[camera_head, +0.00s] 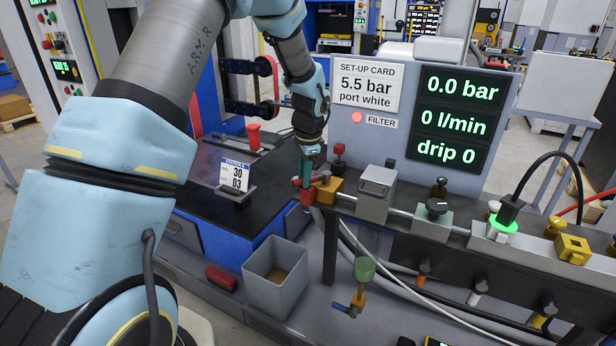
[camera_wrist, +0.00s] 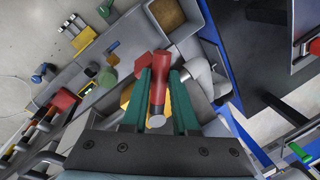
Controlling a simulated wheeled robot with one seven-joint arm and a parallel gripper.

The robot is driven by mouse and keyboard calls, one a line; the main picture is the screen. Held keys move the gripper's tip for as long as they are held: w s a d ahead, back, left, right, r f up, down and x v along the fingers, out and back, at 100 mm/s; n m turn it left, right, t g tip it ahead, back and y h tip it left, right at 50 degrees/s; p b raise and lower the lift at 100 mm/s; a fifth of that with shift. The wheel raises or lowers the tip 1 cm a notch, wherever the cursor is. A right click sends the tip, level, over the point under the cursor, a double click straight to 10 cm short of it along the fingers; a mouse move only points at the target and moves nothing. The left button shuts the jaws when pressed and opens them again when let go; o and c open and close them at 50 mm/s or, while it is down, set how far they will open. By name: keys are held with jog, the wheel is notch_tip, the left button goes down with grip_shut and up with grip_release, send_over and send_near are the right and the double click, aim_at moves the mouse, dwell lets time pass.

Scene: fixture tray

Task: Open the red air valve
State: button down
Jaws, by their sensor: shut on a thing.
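The red air valve (camera_head: 307,197) has a red lever on a brass-yellow body (camera_head: 329,190) at the left end of the air line. In the wrist view the red lever (camera_wrist: 158,88) lies between my two teal fingers, over the yellow body. My gripper (camera_head: 306,182) is shut on this red lever; in the wrist view the gripper (camera_wrist: 160,76) has a finger on each side of it. The display panel (camera_head: 447,118) reads 0.0 bar, 0 l/min and drip 0. The fingers partly hide the lever in the head view.
A set-up card (camera_head: 367,86) reads 5.5 bar, port white. A red lamp (camera_head: 357,117) glows by FILTER. A dark red knob (camera_head: 338,150) stands just behind the valve. A grey bin (camera_head: 276,293) sits below. A black hose plug (camera_head: 508,212) with a green-lit ring is at right.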

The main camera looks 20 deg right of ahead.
jog(key=w+m, duration=0.1)
jog(key=w+m+p, duration=0.1)
jog(key=m, duration=0.1)
jog(key=shift+r+h, duration=0.2)
jog(key=shift+h, duration=0.1)
jog(key=m+p, duration=0.1)
jog(key=w+m+p, duration=0.1)
jog(key=shift+w+d+m+h, duration=0.2)
jog(key=shift+d+m+h, duration=0.05)
jog(key=shift+m+h, duration=0.05)
jog(key=shift+w+d+m+p, duration=0.35)
jog(key=shift+w+m+p, duration=0.3)
jog(key=shift+m+p, duration=0.4)
jog(key=shift+w+d+f+m+g+h+p, duration=0.15)
jog(key=shift+w+d+m+g+p, duration=0.1)
jog(key=shift+m, duration=0.4)
jog(key=shift+w+d+m+g+h+p, duration=0.15)
jog(key=shift+w+d+m+p, duration=0.05)
jog(key=shift+m, duration=0.4)
jog(key=c, duration=0.7)
grip_release()
